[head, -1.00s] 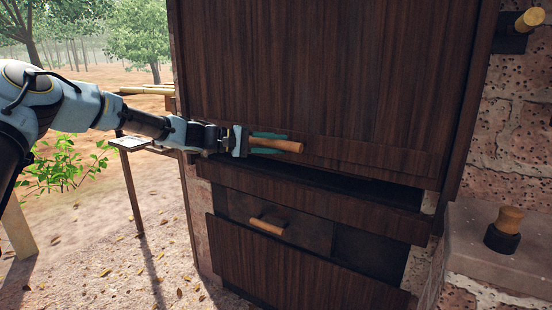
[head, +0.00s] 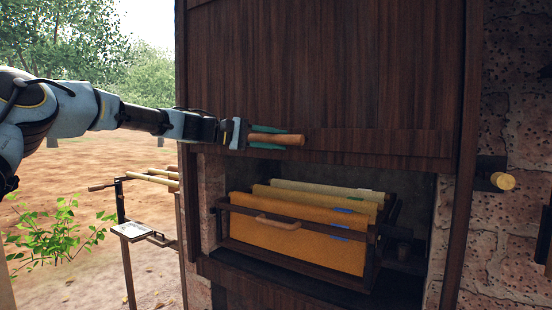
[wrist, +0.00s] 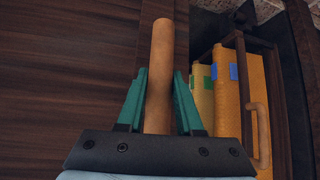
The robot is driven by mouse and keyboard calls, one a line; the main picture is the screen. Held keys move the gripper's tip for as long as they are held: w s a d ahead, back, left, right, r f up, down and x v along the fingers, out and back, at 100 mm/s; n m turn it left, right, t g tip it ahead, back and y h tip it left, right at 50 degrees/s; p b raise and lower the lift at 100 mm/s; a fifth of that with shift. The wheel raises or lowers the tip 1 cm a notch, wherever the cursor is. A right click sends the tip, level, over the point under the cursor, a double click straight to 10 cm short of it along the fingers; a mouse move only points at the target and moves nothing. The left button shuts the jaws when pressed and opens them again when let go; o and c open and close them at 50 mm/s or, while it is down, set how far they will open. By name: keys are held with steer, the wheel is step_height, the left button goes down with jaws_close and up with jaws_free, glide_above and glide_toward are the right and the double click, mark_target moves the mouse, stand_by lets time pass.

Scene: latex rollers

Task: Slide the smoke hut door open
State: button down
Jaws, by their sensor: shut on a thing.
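The smoke hut door (head: 330,80) is a dark brown wooden panel, raised so that an opening shows below it in the head view. Its light wooden handle (head: 285,139) sticks out near the door's lower edge. My gripper (head: 268,138) is shut on this handle, with its green fingers on either side. In the wrist view the handle (wrist: 159,75) runs between the two green fingers, and the door (wrist: 60,70) fills the left side.
Inside the opening a dark rack (head: 300,222) holds several orange-yellow sheets (head: 290,240) with blue tags. A wooden peg (head: 502,181) sticks out from the brick wall (head: 510,110) at right. A stand with a small tray (head: 132,231) is at left.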

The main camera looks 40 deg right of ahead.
mark_target(275, 112)
step_height(275, 112, up, 7)
steer(key=p, duration=0.2)
steer(key=shift+r+p, duration=0.15)
steer(key=shift+p, duration=0.2)
steer(key=c, duration=0.6)
jaws_free()
steer(key=shift+b+v, duration=1.45)
steer(key=shift+v, duration=3.95)
